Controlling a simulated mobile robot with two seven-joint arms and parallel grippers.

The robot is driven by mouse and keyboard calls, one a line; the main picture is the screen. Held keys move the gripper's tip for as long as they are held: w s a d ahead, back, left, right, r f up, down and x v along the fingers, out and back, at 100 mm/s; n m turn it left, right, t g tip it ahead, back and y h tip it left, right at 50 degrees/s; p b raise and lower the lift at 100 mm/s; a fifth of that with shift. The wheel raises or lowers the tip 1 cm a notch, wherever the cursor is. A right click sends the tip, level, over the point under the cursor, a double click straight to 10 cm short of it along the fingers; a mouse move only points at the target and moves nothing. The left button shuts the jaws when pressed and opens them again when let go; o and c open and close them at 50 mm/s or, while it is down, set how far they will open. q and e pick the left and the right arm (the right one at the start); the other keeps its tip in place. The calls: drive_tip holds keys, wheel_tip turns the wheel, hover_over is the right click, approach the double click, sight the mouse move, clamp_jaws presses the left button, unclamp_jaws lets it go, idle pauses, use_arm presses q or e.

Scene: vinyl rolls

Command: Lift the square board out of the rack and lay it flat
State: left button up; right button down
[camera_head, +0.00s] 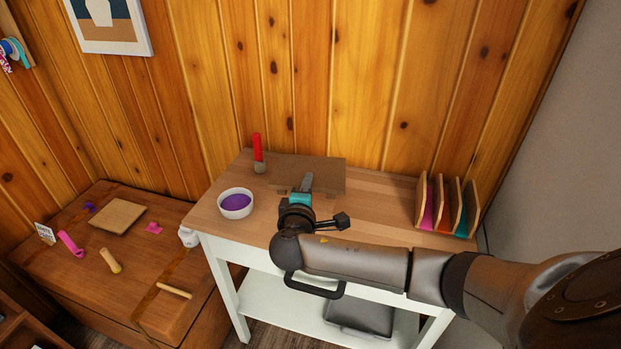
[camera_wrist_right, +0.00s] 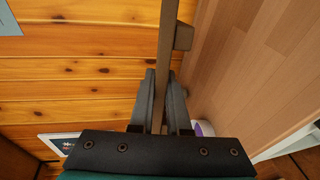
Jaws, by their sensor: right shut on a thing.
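My right gripper (camera_head: 305,183) reaches over the white table and is shut on a brown board (camera_head: 325,172). In the right wrist view the board (camera_wrist_right: 170,50) shows edge-on between the fingers (camera_wrist_right: 162,100), with a small block (camera_wrist_right: 183,37) on its table-facing side. The board looks roughly level over the table's back part; I cannot tell whether it touches the top. The gripper hides part of it in the head view. A rack (camera_head: 447,208) with upright wooden dividers and pink, orange and teal pieces stands at the table's right end. My left gripper is not in view.
A white bowl with purple contents (camera_head: 236,204) and a red-handled tool (camera_head: 258,152) are left of the board. The white table's top (camera_head: 375,195) is bare between board and rack. A lower chest (camera_head: 70,270) at left holds a square wooden board (camera_head: 118,215) and several small items.

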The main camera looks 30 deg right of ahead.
drive_tip(key=shift+s+d+r+n+t, duration=0.15)
drive_tip(key=shift+s+r+n+t, duration=0.25)
drive_tip(key=shift+t, duration=0.5)
drive_tip(key=shift+r, duration=0.1)
wheel_tip(320, 180, down, 13)
drive_tip(key=b, duration=1.1)
drive_tip(key=shift+f+b, duration=0.4)
drive_tip(key=shift+f, duration=0.2)
drive_tip(key=shift+f, duration=0.1)
idle(0.5)
drive_tip(key=shift+f+t+b, duration=0.3)
drive_tip(key=shift+f+b, duration=0.1)
drive_tip(key=shift+b, duration=1.05)
